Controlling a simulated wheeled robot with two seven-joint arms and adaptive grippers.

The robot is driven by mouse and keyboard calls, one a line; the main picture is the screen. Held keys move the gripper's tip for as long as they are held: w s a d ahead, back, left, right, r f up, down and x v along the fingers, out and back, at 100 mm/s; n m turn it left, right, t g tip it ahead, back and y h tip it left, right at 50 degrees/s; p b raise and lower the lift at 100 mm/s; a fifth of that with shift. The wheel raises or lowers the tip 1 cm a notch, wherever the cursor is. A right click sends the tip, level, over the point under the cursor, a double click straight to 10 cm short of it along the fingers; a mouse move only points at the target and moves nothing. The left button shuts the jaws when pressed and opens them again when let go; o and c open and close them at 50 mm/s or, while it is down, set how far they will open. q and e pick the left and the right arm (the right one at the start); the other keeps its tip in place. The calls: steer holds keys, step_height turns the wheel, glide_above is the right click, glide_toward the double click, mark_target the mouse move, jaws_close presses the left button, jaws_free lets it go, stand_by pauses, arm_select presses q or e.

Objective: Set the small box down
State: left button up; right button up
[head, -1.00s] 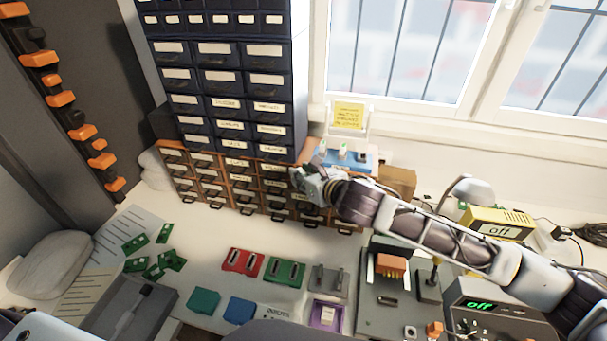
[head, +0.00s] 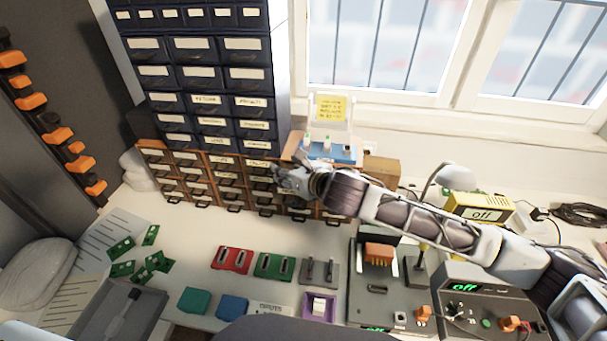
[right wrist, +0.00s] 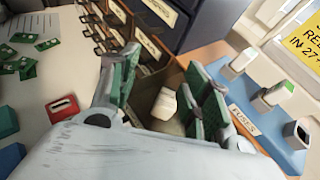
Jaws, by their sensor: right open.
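My right gripper (head: 280,176) is over the low brown drawer cabinet (head: 231,180), in front of the blue stand. In the right wrist view its two green-padded fingers (right wrist: 163,88) are spread apart. A small cream-white box (right wrist: 165,103) sits between them, with a gap visible on either side. The box appears to rest on the brown cabinet top, though its underside is hidden. In the head view the gripper hides the box. My left gripper is not in view.
A blue stand labelled FUSES (right wrist: 258,105) is close beside the right finger. Tall dark drawers (head: 205,75) rise behind and left. A brown carton (head: 382,169) stands behind my forearm. Green boards (head: 122,248) and coloured blocks (head: 232,259) lie on the bench.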

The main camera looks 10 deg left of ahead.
steer(key=v, duration=1.2)
steer(key=shift+r, duration=0.3)
stand_by(1.3)
